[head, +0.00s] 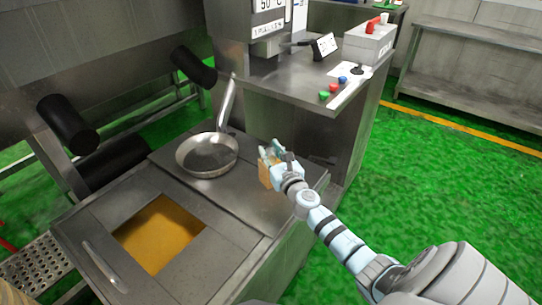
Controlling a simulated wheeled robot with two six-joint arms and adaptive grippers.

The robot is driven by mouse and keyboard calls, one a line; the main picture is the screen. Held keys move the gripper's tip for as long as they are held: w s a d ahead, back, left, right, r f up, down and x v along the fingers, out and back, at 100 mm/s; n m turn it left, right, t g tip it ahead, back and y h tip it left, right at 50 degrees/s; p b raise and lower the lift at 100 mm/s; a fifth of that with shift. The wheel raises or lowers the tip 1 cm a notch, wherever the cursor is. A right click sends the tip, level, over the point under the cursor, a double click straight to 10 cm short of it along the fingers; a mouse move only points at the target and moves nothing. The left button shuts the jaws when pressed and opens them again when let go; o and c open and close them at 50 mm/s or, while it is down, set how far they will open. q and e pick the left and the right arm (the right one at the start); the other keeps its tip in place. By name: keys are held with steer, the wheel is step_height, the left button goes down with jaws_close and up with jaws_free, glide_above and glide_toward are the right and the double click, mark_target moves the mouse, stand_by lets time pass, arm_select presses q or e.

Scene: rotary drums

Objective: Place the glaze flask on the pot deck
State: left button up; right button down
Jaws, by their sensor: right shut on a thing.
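My right gripper (268,160) reaches in from the lower right and is shut on a small amber thing, which looks like the glaze flask (265,174). The fingers hide part of it. It shows over the right part of a flat steel deck, which looks like the pot deck (245,190); I cannot tell whether it touches the surface. My left gripper is not in view.
A steel pan (207,156) with its handle raised stands on the deck, left of my gripper. An open vat of orange-yellow liquid (158,235) lies in front. A control counter (300,85) with coloured buttons rises behind. Black rollers (68,124) are at the left.

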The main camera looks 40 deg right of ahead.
steer(key=c, duration=1.2)
jaws_free()
steer(key=shift+c, duration=0.2)
steer(key=shift+r, duration=0.15)
steer(key=v, duration=1.2)
steer(key=shift+p, duration=0.45)
